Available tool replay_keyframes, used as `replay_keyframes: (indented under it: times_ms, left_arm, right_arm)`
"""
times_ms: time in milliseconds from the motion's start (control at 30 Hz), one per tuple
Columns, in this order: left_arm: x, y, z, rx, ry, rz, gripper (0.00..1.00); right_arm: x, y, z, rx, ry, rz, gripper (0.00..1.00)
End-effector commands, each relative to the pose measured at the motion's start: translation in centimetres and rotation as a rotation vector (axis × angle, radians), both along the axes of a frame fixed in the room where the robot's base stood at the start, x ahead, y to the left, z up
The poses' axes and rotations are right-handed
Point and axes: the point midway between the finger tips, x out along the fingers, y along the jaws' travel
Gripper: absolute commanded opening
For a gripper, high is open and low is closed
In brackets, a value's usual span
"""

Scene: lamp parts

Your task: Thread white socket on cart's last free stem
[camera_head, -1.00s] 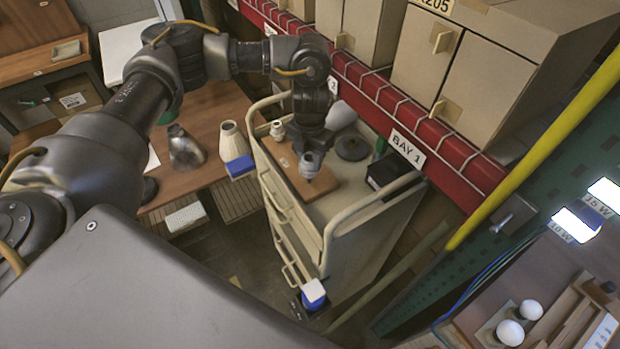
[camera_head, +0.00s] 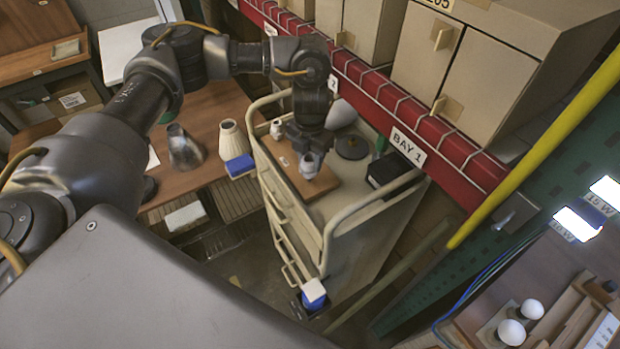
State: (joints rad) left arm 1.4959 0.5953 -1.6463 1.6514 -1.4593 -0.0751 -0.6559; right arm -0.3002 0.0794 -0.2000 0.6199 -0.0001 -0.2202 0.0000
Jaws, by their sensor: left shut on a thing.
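The cart (camera_head: 352,212) stands in the middle of the view, with a brown board (camera_head: 322,186) on its top. My left gripper (camera_head: 309,163) points down over the board and is shut on a white socket (camera_head: 309,168). The socket sits low, at or just above the board; the gripper hides any stem under it, so I cannot tell whether it is around one. Another white socket (camera_head: 277,129) stands upright at the board's far left end. My right gripper is not in view.
A dark round disc (camera_head: 352,147), a white rounded shade (camera_head: 341,114) and a black box (camera_head: 391,170) are on the cart's right side. Cart rails (camera_head: 372,206) border the top. A red shelf beam (camera_head: 440,148) runs close behind. A ribbed shade (camera_head: 232,139) stands on the wooden table at left.

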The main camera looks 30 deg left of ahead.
Motion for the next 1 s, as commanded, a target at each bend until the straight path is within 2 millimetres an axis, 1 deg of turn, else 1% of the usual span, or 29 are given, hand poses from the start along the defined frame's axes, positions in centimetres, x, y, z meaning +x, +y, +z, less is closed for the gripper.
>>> replay_keyframes:
  times_ms: [400,1000]
  left_arm:
    - [0.01,-0.01,-0.81,0.0,0.0,0.0,0.14]
    - [0.0,0.0,-0.98,0.0,0.0,0.0,0.14]
  right_arm:
    - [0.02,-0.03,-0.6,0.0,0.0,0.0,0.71]
    - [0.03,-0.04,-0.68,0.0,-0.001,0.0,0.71]
